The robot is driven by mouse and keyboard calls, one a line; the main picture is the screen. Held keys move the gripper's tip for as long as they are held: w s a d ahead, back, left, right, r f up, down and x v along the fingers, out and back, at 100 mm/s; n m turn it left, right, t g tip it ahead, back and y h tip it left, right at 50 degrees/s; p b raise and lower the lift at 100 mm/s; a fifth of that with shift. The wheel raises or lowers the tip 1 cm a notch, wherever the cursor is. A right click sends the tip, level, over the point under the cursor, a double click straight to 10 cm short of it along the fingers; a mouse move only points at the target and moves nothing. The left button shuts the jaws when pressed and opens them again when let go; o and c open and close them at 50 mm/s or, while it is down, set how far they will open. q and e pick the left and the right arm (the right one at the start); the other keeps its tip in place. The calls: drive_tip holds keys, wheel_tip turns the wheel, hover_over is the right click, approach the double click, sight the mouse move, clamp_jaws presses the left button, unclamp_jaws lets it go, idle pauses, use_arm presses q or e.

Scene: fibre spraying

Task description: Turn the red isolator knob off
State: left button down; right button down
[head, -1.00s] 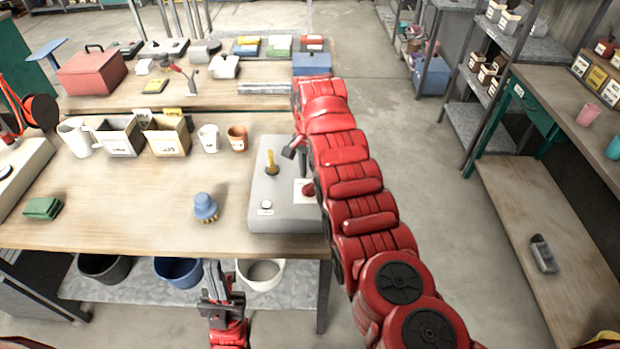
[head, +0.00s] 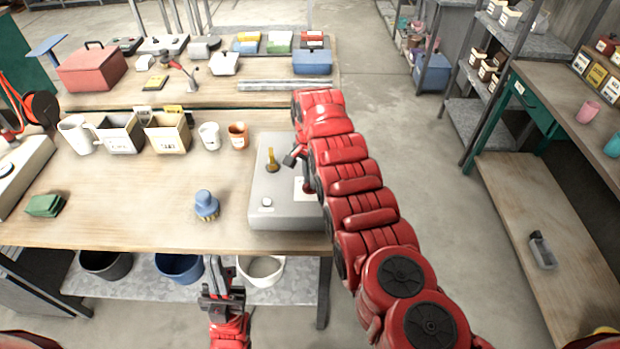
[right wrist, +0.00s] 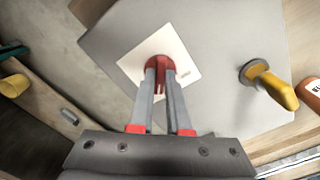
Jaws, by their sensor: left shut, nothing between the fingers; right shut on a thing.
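The grey panel box (head: 270,207) lies on the bench and carries a white square plate (right wrist: 188,74) with the red isolator knob (right wrist: 158,64). In the right wrist view my right gripper (right wrist: 159,78) is shut on the red knob, its two grey fingers on either side of it. In the head view my right arm hides most of the knob and the fingers. A yellow-handled lever (right wrist: 268,84) stands on the same box; it also shows in the head view (head: 271,160). My left gripper (head: 220,272) is shut and empty, in front of the bench edge.
A blue knobbed object (head: 206,205) and a green block (head: 45,205) lie on the bench. Small bins (head: 167,137), a white cup (head: 209,136) and an orange cup (head: 238,136) stand behind.

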drive_tip(key=shift+f+n+b, duration=0.25)
drive_tip(key=shift+n+b, duration=0.65)
drive_tip(key=shift+b, duration=0.25)
drive_tip(key=n+b, duration=0.6)
drive_tip(key=shift+b, duration=0.4)
drive_tip(key=shift+n+b, duration=0.65)
drive_tip(key=shift+n, duration=0.35)
drive_tip(key=n, duration=0.1)
drive_tip(key=n+b, duration=0.1)
drive_tip(key=shift+r+n, duration=0.2)
drive_tip(key=shift+n, duration=1.9)
